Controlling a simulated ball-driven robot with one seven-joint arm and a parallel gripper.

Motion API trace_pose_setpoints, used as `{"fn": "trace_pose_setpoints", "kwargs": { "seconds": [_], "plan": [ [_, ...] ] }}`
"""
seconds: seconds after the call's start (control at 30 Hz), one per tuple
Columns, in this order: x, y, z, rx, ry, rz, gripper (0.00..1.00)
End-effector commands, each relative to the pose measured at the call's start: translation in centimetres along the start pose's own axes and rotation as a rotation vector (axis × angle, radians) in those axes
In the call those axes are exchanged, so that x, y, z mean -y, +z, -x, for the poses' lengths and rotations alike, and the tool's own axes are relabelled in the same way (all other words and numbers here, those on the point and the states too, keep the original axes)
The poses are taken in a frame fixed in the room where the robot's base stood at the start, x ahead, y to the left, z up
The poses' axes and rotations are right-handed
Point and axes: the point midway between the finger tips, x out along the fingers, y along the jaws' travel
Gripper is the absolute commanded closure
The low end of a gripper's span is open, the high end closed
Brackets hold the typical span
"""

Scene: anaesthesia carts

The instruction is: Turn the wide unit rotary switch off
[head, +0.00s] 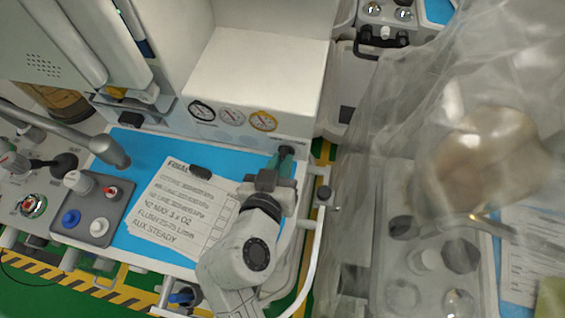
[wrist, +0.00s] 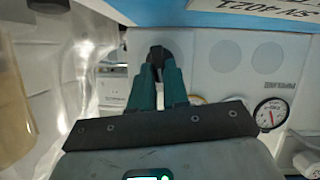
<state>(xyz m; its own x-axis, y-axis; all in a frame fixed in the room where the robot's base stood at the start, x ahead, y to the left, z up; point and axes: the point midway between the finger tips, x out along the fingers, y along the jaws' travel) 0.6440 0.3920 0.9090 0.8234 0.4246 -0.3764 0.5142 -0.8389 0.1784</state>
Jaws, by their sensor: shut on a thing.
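The rotary switch (head: 287,151) is a small black knob at the right end of the white unit's front panel, beside the gauges. It also shows in the wrist view (wrist: 156,53), between the tips of my teal fingers. My gripper (head: 282,161) reaches up to it from below in the head view and is shut on the knob. In the wrist view my gripper (wrist: 157,66) has its fingertips close together on the knob's two sides. The fingers hide part of the knob, so its pointer direction cannot be made out.
Three round gauges (head: 232,117) line the panel left of the switch. A paper card (head: 178,208) lies on the blue mat (head: 140,152) below. A grey block with coloured knobs (head: 97,232) sits left. A white rail (head: 315,245) and a translucent sheet (head: 350,200) stand close on the right.

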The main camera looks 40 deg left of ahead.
Motion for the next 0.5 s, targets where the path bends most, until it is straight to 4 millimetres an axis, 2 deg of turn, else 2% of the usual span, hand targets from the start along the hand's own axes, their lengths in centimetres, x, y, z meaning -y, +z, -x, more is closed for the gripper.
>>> {"fn": "trace_pose_setpoints", "kwargs": {
  "seconds": [0.2,0.5],
  "plan": [
    [0.22,0.09,-0.02,0.001,0.042,0.101,1.0],
    [0.26,0.05,-0.02,0.001,0.065,0.156,1.0]
  ]
}}
